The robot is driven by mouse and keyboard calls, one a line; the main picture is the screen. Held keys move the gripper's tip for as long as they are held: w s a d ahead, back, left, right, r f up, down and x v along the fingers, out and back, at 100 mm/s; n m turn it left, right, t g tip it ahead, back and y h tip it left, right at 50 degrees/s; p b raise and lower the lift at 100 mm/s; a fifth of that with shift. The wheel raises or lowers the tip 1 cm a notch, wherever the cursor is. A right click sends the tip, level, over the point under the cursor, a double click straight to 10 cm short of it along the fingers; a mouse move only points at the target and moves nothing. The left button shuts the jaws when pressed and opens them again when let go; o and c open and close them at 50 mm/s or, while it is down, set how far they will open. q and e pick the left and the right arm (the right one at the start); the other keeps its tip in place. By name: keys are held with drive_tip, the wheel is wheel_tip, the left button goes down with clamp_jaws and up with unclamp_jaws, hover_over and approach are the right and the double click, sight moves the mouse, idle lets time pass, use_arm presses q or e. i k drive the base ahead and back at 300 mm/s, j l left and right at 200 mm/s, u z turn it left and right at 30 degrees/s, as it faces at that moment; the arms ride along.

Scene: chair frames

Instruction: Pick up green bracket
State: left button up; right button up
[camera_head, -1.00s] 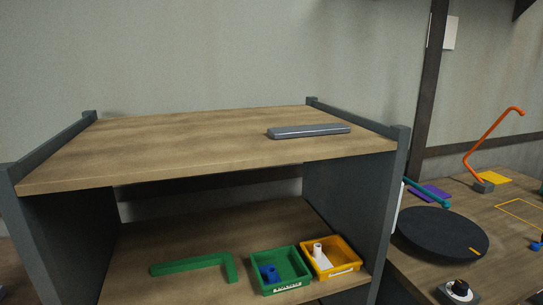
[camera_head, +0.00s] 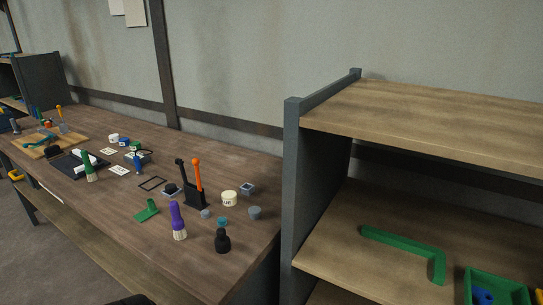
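The green bracket (camera_head: 402,246) is a flat L-shaped bar lying on the lower board of the wooden shelf unit (camera_head: 335,250), at the right of the head view. Its long arm runs along the board and its short arm points toward the front edge. Nothing touches it. Neither of my grippers shows in this view.
A green bin (camera_head: 497,278) with blue parts stands right of the bracket. The upper board (camera_head: 430,120) hangs above it and a grey side panel (camera_head: 312,185) closes its left. The workbench (camera_head: 100,205) at left holds a purple brush (camera_head: 178,222), an orange-handled tool (camera_head: 198,175) and several small items.

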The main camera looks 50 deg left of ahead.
sight(152, 210)
drive_tip(key=u, duration=2.45)
drive_tip(key=z, duration=2.85)
drive_tip(key=l+u, duration=0.1)
drive_tip(key=u, duration=2.7)
drive_tip(key=i+j, duration=0.1)
